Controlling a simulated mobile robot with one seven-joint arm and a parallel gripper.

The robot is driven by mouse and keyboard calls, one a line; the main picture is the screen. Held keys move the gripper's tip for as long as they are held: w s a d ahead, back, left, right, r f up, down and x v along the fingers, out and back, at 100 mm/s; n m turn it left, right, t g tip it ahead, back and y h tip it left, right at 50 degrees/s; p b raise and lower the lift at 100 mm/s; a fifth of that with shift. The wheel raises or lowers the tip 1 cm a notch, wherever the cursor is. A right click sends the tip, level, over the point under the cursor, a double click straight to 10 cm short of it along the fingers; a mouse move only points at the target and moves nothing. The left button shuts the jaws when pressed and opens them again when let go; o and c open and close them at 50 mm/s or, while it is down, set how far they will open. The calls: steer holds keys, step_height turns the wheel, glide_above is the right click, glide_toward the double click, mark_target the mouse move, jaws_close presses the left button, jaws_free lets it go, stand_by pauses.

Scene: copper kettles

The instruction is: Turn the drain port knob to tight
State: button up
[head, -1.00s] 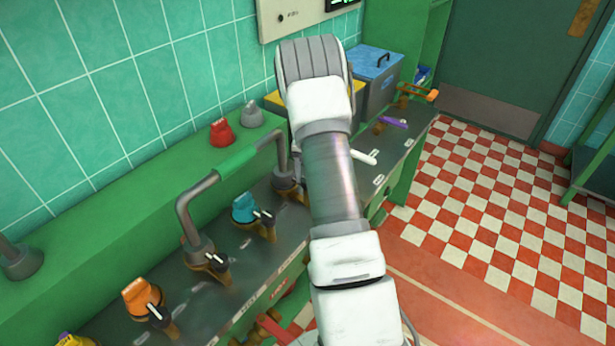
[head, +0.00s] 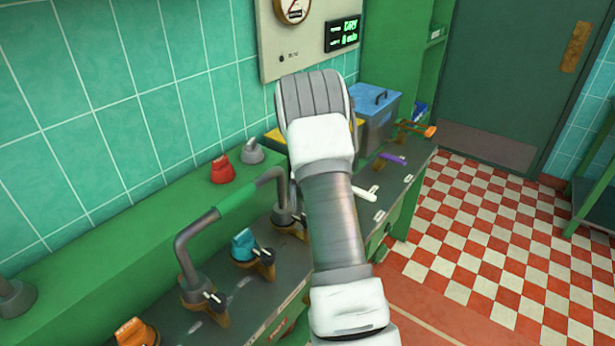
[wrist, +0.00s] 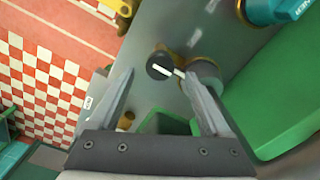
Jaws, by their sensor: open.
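In the wrist view a round black knob (wrist: 160,65) with a white pointer bar shows ahead of my gripper (wrist: 160,82), between the lines of its two jaws. A grey pipe base (wrist: 204,74) stands just beside the knob. No readable label shows which knob is the drain port's. My gripper is open with nothing between its fingers. The knob appears apart from both fingers, beyond their tips. In the head view my arm hides the gripper, and the far pipe base (head: 288,216) is just left of the arm.
A teal valve (head: 244,246) and an orange one (head: 132,334) stand along the bench. A grey pipe with a green sleeve (head: 236,203) arches over it. Red (head: 222,170) and grey (head: 252,151) caps sit on the ledge. A blue-lidded bin (head: 372,105) stands behind.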

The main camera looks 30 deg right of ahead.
step_height(320, 180, up, 14)
stand_by(0.3)
steer(key=shift+r, duration=0.1)
stand_by(0.3)
